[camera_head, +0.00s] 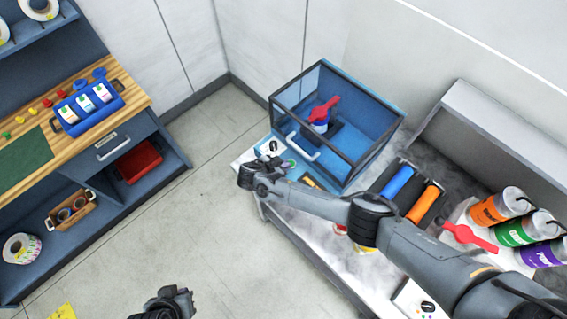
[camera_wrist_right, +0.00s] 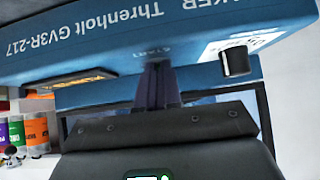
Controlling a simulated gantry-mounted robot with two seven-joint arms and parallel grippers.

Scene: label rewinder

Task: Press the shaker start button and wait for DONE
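The shaker (camera_head: 372,165) is a blue machine with a clear, dark-framed enclosure and a white handle; a can in a red clamp sits inside. My right gripper (camera_head: 248,178) is at the shaker's front left corner. In the right wrist view, its fingers (camera_wrist_right: 157,85) are together, empty, pointing at the blue front panel (camera_wrist_right: 120,62) just below the upside-down START lettering. The start button is hidden behind the fingertips there; I cannot tell if they touch it. A green spot shows beside the gripper in the head view. The amber display (camera_wrist_right: 72,82) is too oblique to read. My left gripper (camera_head: 172,298) is at the bottom edge, fingers unclear.
A black knob (camera_wrist_right: 235,61) sticks out of the panel beside the fingers. Right of the shaker are rollers (camera_head: 410,195) and orange, green and purple cans (camera_head: 515,230). A wooden bench (camera_head: 75,110) with a blue tote stands at left.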

